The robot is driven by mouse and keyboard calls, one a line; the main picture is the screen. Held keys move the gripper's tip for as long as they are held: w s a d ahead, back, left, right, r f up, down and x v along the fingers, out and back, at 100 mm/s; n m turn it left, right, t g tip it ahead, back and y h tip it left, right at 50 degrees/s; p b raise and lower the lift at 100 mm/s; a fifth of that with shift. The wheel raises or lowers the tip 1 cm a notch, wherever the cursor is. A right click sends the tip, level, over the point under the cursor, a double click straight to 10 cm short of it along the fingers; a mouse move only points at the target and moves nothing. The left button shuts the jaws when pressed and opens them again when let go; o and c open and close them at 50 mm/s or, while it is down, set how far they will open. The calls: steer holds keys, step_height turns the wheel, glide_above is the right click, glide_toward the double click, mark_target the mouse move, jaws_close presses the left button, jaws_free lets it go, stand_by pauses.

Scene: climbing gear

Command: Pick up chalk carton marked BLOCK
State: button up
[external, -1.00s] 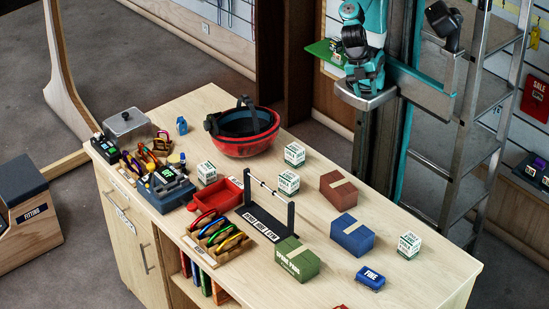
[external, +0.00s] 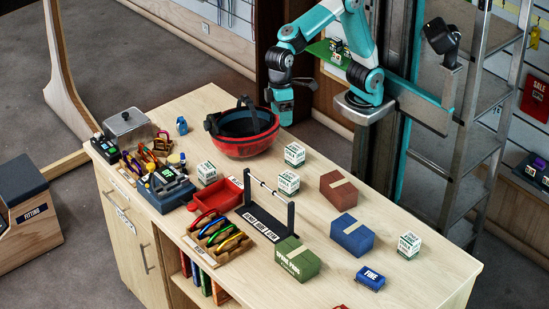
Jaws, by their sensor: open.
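Small white cartons with green print stand on the wooden counter (external: 330,270): one behind the rack (external: 294,154), one by the bar stand (external: 289,182), one left of the red tray (external: 207,172), one at the right (external: 409,245). Their print is too small for me to tell which is marked BLOCK. My gripper (external: 284,118) points down above the counter's back edge, just behind and right of the helmet. It is open and empty, apart from all the cartons.
A red helmet (external: 245,142) sits upturned near my gripper. Red (external: 338,190), blue (external: 352,235) and green (external: 297,260) boxes and a small blue FINE block (external: 370,278) stand at right. A black bar stand (external: 265,218) rises mid-counter. A ladder (external: 470,150) stands behind at right.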

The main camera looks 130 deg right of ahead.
steer(key=w+d+f+m+h+b, duration=0.1)
steer(key=w+d+f+m, duration=0.3)
steer(key=d, duration=0.2)
steer(key=w+d+f+m+b, duration=0.2)
steer(key=w+d+f+m, duration=0.15)
steer(key=w+d, duration=0.2)
steer(key=m+b, duration=0.2)
steer(key=m, duration=0.5)
glide_above(207, 167)
step_height(207, 167, down, 7)
steer(key=shift+n+g+h, duration=0.25)
steer(key=shift+g+h, duration=0.05)
steer(key=shift+g, duration=0.1)
steer(key=f+p, duration=0.2)
steer(key=f, duration=0.3)
steer(key=f+p, duration=0.2)
steer(key=f, duration=0.4)
steer(key=shift+d+f, duration=0.2)
steer(key=shift+f, duration=0.1)
steer(key=shift+f+p, duration=1.55)
steer(key=shift+f, duration=1.05)
steer(key=c, duration=1)
